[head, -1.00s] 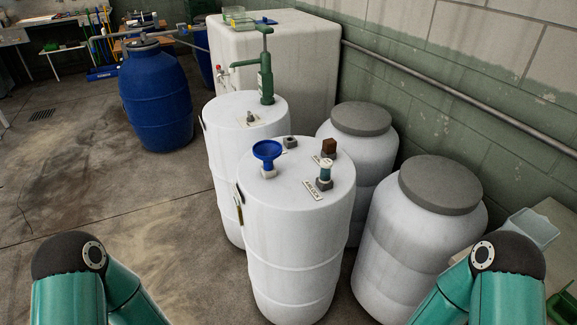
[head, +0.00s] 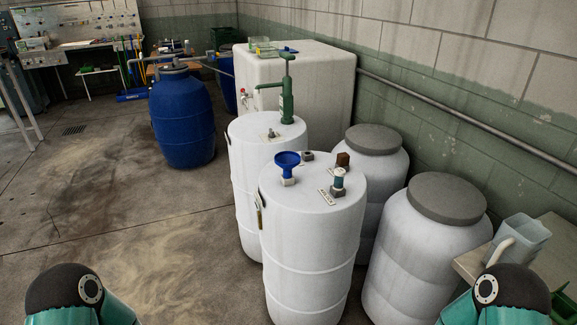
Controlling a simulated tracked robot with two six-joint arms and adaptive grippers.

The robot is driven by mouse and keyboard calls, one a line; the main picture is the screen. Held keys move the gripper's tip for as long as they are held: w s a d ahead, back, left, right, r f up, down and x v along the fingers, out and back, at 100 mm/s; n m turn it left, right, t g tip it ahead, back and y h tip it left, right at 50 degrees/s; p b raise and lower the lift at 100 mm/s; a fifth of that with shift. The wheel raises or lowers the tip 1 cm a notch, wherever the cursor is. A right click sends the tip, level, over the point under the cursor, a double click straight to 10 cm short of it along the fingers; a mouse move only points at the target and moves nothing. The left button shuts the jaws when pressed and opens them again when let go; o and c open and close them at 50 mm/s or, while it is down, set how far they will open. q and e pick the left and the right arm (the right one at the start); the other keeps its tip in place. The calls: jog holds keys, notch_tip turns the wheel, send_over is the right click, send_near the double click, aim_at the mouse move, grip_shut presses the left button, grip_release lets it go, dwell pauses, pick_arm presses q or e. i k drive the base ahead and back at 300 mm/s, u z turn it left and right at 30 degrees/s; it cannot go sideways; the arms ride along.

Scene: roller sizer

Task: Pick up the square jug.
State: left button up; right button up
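A pale grey-blue, square-sided jug (head: 527,238) with a whitish handle stands on a light bench at the right edge of the head view. Its top looks open. My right arm's elbow shows below it, close to it in the picture. My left arm's elbow is at the lower left. Both grippers are out of view, so I cannot see their fingers or whether they hold anything.
Several white drums stand in the middle; the front one (head: 310,230) carries a blue funnel (head: 287,167). A grey-lidded drum (head: 420,255) stands left of the bench (head: 468,266). A green box (head: 566,306) is at the lower right.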

aim_at(521, 238)
jog(key=z, duration=0.05)
jog(key=i, duration=0.95)
jog(key=u, duration=1)
jog(key=k, duration=1.95)
jog(key=z, duration=0.95)
